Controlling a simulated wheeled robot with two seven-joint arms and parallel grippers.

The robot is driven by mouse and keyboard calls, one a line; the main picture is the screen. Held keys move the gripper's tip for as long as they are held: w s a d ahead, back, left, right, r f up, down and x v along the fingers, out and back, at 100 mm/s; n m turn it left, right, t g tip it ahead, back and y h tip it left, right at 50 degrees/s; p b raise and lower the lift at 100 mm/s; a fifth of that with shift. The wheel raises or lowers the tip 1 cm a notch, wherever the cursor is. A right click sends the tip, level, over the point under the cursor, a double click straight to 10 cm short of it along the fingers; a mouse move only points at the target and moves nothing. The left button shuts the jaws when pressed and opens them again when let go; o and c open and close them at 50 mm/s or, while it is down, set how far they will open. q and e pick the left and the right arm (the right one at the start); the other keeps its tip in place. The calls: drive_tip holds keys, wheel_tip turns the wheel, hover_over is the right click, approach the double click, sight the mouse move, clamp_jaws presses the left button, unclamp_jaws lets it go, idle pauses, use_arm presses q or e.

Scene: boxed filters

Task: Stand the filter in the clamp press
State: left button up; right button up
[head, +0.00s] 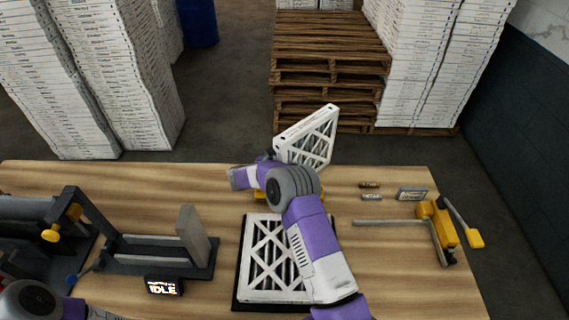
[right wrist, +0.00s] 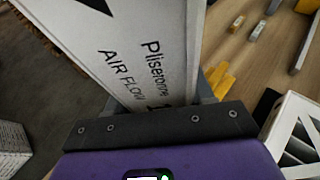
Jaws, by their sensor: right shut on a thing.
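A white-framed filter (head: 308,138) with a lattice face is held up and tilted beyond the table's far edge. My right gripper (head: 270,157) is shut on its lower left part, and the wrist partly hides the grip. In the right wrist view the filter's edge (right wrist: 150,60) shows printed "AIR FLOW" lettering. The clamp press (head: 160,262) stands at the left of the table, with a dark base, an upright grey plate (head: 193,232) and a yellow knob (head: 50,235). Its gap looks empty. My left gripper is out of view; only part of the left arm shows at bottom left.
Another filter (head: 270,262) lies flat on a black tray (head: 238,285). A display (head: 163,286) by the press reads "IDLE". A yellow bar clamp (head: 440,222) and small blocks (head: 411,194) lie at right. Pallets (head: 330,45) and white stacks (head: 110,70) stand behind.

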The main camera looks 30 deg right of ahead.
drive_tip(key=o, duration=1.1)
